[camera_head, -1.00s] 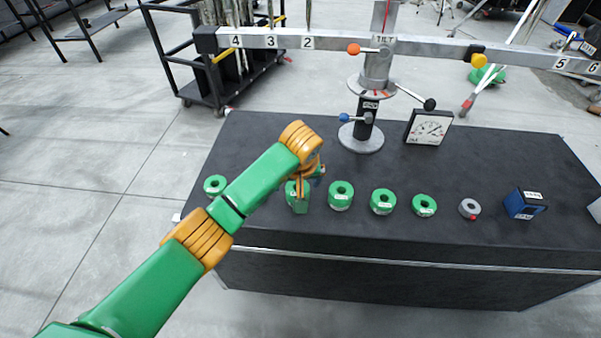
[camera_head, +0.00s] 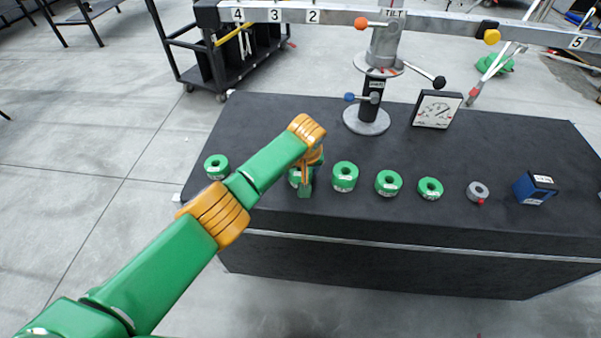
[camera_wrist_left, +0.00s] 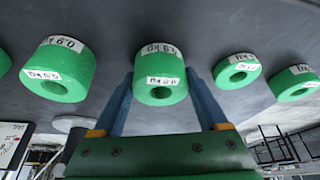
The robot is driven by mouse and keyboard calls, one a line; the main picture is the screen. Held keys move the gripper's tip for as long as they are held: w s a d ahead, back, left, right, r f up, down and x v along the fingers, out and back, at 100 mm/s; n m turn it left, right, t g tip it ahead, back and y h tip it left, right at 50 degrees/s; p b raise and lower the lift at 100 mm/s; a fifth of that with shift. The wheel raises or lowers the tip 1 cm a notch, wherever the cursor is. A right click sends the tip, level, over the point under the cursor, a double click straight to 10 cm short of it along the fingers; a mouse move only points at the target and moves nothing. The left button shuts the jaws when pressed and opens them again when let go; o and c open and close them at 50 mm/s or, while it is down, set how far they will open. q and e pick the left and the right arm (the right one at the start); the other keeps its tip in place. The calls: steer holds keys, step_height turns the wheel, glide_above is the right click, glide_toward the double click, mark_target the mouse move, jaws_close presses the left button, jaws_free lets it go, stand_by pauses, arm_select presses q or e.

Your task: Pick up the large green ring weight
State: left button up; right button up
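Several green ring weights with white labels stand in a row on the black table. My left gripper (camera_head: 305,192) is down at one of them; this ring (camera_head: 294,177) is partly hidden behind it in the head view. In the left wrist view the same ring (camera_wrist_left: 160,72) sits between the tips of my two spread fingers (camera_wrist_left: 160,80), one on each side. I cannot tell whether the fingers touch it. It still appears to rest on the table. A similar-sized ring (camera_head: 344,176) stands just to its right. My right gripper is not in view.
Other green rings (camera_head: 388,183) (camera_head: 430,188) (camera_head: 216,166), a grey ring (camera_head: 478,191) and a blue block (camera_head: 535,188) share the row. Behind stand a post on a round base (camera_head: 367,121) with a beam above, and a dial gauge (camera_head: 436,109). The table's front strip is clear.

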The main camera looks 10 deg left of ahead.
arm_select(q)
steer(key=shift+w, duration=0.1)
jaws_close()
steer(key=shift+r, duration=0.15)
steer(key=shift+r, duration=0.3)
step_height(320, 180, up, 3)
steer(key=shift+w+f+p, duration=0.1)
steer(key=shift+p, duration=0.65)
steer(key=s+d+r+p, duration=0.1)
steer(key=s+r+p, duration=0.9)
steer(key=s, duration=0.4)
step_height(320, 180, up, 7)
steer(key=p, duration=0.9)
steer(key=shift+d, duration=0.25)
